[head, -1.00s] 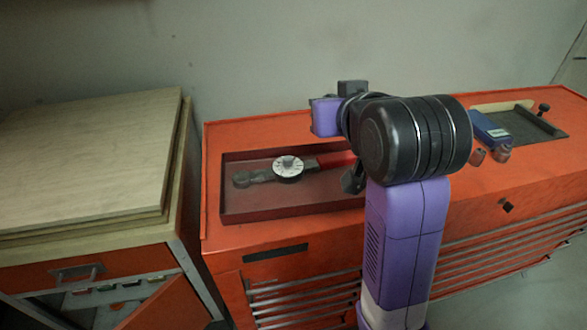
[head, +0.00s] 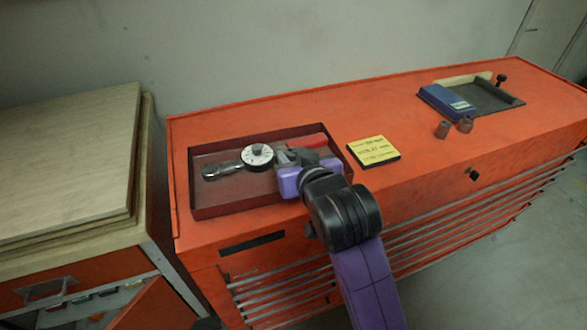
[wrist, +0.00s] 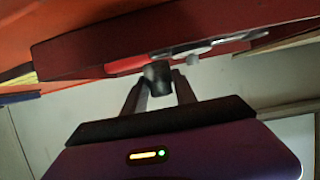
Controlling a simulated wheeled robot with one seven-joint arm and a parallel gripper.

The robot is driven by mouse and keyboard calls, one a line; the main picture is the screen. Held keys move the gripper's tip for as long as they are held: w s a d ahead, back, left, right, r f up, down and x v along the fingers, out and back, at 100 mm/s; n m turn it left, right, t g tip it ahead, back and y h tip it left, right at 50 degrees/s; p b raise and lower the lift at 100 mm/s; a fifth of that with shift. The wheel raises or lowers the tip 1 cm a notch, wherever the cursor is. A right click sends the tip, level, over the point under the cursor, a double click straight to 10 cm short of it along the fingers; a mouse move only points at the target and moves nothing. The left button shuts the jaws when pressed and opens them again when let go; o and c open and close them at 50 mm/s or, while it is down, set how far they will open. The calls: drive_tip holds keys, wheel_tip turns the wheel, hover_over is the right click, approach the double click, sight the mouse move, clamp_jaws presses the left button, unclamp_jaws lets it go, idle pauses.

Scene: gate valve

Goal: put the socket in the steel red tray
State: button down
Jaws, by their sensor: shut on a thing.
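The steel red tray (head: 235,192) lies on the left part of the orange cabinet top in the head view; its edge (wrist: 90,54) also shows in the wrist view. My gripper (head: 290,157) is over the right part of the tray. In the wrist view, my gripper (wrist: 159,84) is shut on a dark grey cylindrical socket (wrist: 158,72), held between the fingertips. In the head view the held socket is hard to make out behind my gripper. Whether it touches the tray floor I cannot tell.
A dial wrench (head: 257,155) with a red handle lies in the tray, close beside my gripper. A yellow-topped block (head: 374,151) sits right of the tray. The cabinet top (head: 370,105) behind is clear.

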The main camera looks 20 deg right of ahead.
drive_tip(key=shift+f, duration=1.85)
drive_tip(key=shift+f, duration=0.2)
drive_tip(key=c, duration=1)
unclamp_jaws()
drive_tip(key=shift+r, duration=0.1)
drive_tip(key=shift+r, duration=0.15)
drive_tip(key=v, duration=1.2)
